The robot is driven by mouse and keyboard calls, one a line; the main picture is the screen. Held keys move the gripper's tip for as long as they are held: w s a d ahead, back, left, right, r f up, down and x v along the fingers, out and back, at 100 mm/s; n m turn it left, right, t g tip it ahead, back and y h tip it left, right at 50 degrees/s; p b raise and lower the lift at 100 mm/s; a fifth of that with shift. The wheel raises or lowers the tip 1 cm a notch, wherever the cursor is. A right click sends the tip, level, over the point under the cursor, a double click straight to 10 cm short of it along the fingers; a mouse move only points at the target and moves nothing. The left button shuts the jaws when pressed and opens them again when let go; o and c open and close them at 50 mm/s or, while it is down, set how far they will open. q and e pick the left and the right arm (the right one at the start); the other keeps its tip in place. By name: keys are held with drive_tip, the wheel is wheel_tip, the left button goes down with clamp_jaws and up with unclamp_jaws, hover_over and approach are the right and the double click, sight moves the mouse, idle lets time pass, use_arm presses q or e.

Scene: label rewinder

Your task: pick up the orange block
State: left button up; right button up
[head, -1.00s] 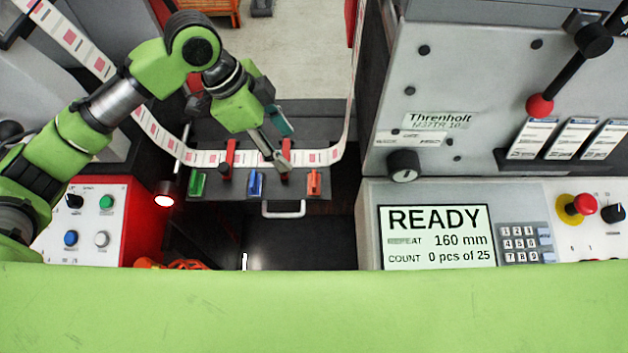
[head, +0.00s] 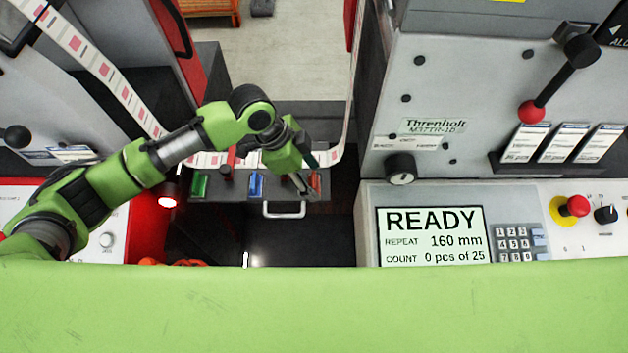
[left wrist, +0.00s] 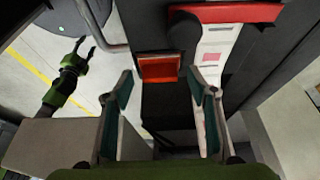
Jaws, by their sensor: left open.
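The orange block (head: 315,182) stands at the right end of a row of coloured blocks on a dark grey shelf. My left gripper (head: 306,183) is at this block in the head view and partly covers it. In the left wrist view the orange block (left wrist: 159,68) appears between and just beyond the two fingertips of my open left gripper (left wrist: 160,84). The fingers look apart from the block, with nothing held. My right gripper cannot be made out in the head view.
A blue block (head: 256,184) and a green block (head: 199,185) stand to the left. A red clamp (left wrist: 225,13) and the label web (left wrist: 213,55) are close beside the orange block. A white handle (head: 284,210) is below the shelf.

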use_arm(q)
drive_tip(key=shift+f, duration=0.1)
drive_tip(key=c, duration=1)
drive_tip(key=shift+c, duration=0.2)
drive_tip(key=shift+r, duration=0.5)
drive_tip(key=w+a+r+b, duration=0.3)
drive_tip(key=w+r+b, duration=0.1)
drive_tip(key=w+r, duration=0.8)
drive_tip(key=shift+w+a, duration=0.15)
drive_tip(key=shift+w, duration=0.7)
drive_tip(key=shift+c, duration=1)
